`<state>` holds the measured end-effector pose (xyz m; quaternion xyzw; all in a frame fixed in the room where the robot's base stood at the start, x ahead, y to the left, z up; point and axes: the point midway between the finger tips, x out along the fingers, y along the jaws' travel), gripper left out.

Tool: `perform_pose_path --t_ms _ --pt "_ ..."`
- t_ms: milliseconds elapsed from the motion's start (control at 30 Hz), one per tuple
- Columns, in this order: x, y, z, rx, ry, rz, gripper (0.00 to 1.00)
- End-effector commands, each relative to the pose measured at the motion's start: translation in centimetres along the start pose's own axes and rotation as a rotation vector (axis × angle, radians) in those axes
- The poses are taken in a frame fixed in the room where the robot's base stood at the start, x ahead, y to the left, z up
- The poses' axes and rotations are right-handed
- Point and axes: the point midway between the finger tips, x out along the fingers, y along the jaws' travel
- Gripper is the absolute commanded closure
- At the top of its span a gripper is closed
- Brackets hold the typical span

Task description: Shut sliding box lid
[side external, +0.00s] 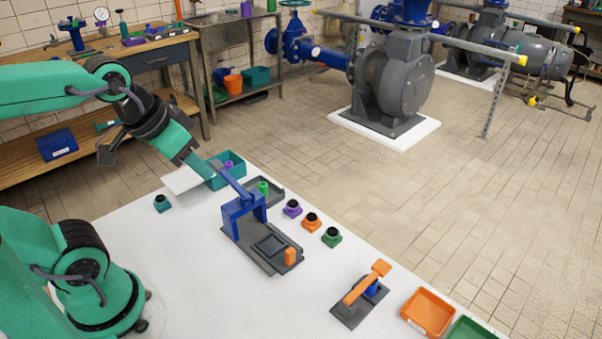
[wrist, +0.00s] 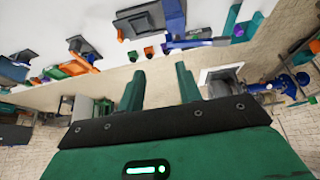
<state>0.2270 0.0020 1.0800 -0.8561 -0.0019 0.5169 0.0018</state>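A teal box (side external: 232,172) stands at the far left edge of the white table in the side view, its top at least partly uncovered, with a purple item (side external: 228,164) inside. A pale flat panel (side external: 181,181), apparently its sliding lid, sticks out to the left of it. My gripper (side external: 207,170) reaches down over the panel and the near side of the box; I cannot tell whether it touches either. In the wrist view my gripper (wrist: 160,82) has its two green fingers apart with nothing between them. Part of the teal box (wrist: 251,24) shows at the upper right there.
A blue lever fixture (side external: 240,212) stands close right of the box, its arm reaching towards it. A dark tray (side external: 274,193) lies behind. Several small coloured blocks, an orange-handled fixture (side external: 355,290) and an orange bin (side external: 428,312) are farther right.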

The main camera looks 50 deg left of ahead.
Motion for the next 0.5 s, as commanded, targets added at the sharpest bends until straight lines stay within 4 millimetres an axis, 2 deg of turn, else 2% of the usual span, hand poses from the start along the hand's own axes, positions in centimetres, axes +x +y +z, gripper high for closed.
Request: perform_pose_path --t_ms 267,500 --pt "0.8 -2.1 -2.3 0.002 -0.066 -0.032 0.65" --pt "2.5 -5.4 -5.1 0.009 -0.152 -0.06 0.65"
